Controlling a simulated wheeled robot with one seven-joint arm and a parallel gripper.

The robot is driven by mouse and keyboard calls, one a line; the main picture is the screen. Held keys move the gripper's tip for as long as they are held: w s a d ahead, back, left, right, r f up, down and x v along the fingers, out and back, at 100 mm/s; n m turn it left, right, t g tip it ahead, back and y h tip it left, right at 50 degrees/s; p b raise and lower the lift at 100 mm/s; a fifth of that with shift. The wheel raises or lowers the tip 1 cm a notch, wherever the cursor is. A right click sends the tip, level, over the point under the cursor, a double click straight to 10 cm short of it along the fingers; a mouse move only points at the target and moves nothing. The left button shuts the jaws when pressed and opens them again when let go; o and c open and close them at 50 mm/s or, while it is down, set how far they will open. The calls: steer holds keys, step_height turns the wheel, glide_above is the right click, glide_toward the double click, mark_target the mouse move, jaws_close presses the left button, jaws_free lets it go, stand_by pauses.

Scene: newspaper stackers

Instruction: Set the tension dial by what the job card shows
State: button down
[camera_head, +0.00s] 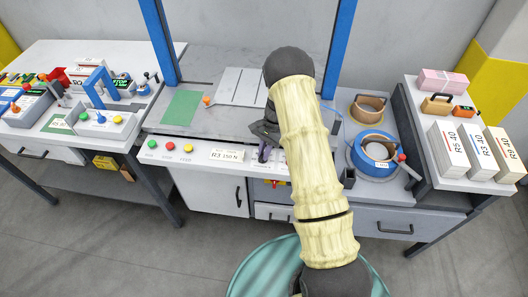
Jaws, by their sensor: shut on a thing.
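The job card (227,155) is a white label on the front panel of the middle machine; it reads "R3 150 N". My gripper (264,148) is dark and points down at this panel, just right of the card. It is shut on what appears to be the dark tension dial (265,156). My fingers and pale arm cover most of the dial, so its pointer and setting cannot be read. A few scale marks show faintly beside it.
Green, red and yellow buttons (170,146) sit left of the card. A blue strap reel (374,155) lies right of my arm. Paper stacks R5, R3 and R9 (480,150) stand on the right table. Blue posts (160,40) frame the machine.

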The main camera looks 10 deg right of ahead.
steer(key=shift+m+t, duration=0.5)
steer(key=shift+m, duration=0.8)
steer(key=c, duration=1.5)
jaws_free()
steer(key=shift+o, duration=0.2)
steer(key=shift+d, duration=0.1)
steer(key=b+v, duration=0.2)
steer(key=v, duration=1.5)
steer(key=shift+d, duration=0.4)
steer(key=shift+s+r, duration=0.1)
